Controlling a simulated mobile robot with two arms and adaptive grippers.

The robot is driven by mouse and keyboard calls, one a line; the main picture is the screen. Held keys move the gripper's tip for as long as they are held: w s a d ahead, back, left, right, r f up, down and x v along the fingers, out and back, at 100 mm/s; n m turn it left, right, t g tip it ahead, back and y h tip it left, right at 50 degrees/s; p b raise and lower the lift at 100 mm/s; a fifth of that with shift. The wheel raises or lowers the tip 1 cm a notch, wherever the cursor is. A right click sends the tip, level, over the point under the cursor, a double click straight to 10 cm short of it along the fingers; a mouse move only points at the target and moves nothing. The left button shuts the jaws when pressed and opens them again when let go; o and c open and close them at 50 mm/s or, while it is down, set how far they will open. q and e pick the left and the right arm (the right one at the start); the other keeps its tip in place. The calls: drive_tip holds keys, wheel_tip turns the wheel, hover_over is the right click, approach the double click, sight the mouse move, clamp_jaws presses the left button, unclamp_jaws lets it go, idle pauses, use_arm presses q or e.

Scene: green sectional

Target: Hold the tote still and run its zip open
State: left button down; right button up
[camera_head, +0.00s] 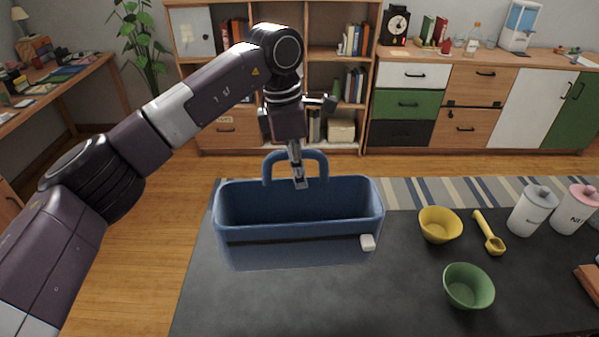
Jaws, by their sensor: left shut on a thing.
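The blue tote (290,255) stands on the dark tabletop, with its wide top open toward me and an arched handle (268,165) at its back. A dark zip line (290,237) runs across its front face. A small white zip pull (367,242) sits at the right end of that line. My left gripper (300,183) reaches down from above at the back of the tote, in front of the handle's arch. Its fingertips are shut on the tote's back rim, though the exact grip is small in view. My right gripper is not in view.
To the right on the table (345,300) are a yellow bowl (440,226), a yellow scoop (488,233), a green bowl (468,287) and two lidded canisters (532,210) (576,208). The table front is clear.

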sight(301, 220)
use_arm(q)
drive_tip(key=shift+f+b, duration=0.5)
drive_tip(key=shift+f, duration=0.4)
drive_tip(key=shift+f+b, duration=0.75)
drive_tip(key=shift+f, duration=0.5)
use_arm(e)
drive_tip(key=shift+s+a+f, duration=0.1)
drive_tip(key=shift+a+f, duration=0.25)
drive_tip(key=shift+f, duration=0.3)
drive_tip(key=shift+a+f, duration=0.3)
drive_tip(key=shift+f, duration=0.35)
use_arm(q)
drive_tip(key=shift+f+b, duration=1)
drive_tip(key=shift+f, duration=0.75)
drive_tip(key=shift+f+b, duration=0.65)
drive_tip(key=shift+f, duration=0.4)
drive_tip(key=shift+f+b, duration=0.65)
drive_tip(key=shift+f, duration=0.45)
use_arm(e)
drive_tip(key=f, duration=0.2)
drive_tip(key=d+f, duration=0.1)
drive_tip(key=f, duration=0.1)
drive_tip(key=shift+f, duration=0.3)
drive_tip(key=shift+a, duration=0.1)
